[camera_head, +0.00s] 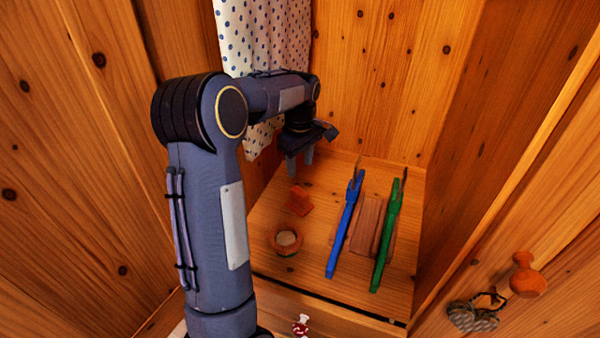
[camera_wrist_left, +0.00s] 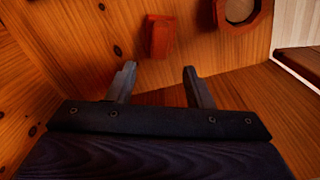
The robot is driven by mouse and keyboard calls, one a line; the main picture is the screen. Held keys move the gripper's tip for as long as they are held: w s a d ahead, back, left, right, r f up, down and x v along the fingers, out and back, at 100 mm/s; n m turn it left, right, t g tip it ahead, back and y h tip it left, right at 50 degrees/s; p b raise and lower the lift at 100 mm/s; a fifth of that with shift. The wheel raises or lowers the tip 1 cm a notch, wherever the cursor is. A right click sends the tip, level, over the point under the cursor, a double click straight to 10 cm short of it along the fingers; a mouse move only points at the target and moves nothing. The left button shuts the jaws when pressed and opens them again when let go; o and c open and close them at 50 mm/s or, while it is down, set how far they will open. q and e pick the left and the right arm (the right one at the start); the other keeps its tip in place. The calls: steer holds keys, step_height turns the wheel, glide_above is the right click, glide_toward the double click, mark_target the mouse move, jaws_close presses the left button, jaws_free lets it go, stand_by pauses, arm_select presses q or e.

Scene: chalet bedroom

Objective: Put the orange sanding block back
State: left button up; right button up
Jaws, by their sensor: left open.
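The orange sanding block (camera_head: 300,200) sits on the wooden surface in the recess, left of the blue tool. It also shows in the left wrist view (camera_wrist_left: 160,36), just beyond the fingertips and roughly in line with the gap between them. My left gripper (camera_head: 301,164) is open and empty, above and behind the block, fingers pointing down. Its two fingers show apart in the left wrist view (camera_wrist_left: 159,72), and nothing is between them. I see no contact with the block. My right gripper is not in view.
A round wooden holder (camera_head: 286,240) stands in front of the block. A blue tool (camera_head: 345,225) and a green tool (camera_head: 384,240) lie over a wooden piece (camera_head: 368,225) to the right. A dotted curtain (camera_head: 265,35) hangs behind my arm. Wooden walls enclose the surface.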

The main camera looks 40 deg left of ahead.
arm_select(q)
steer(key=s+d+r+m+t+h, duration=0.2)
steer(key=s+d+r+m+t, duration=0.1)
steer(key=s+d+r+m, duration=0.55)
steer(key=s+d+f+m+t+h, duration=0.1)
steer(key=s+d+f+m, duration=0.1)
steer(key=s+d, duration=0.3)
steer(key=s+d+f+m+t, duration=0.1)
steer(key=s+d+m, duration=0.4)
steer(key=s, duration=0.6)
steer(key=shift+s+d+f+t+h, duration=0.15)
steer(key=shift+d+f+t+h, duration=0.2)
steer(key=shift+d+f, duration=0.4)
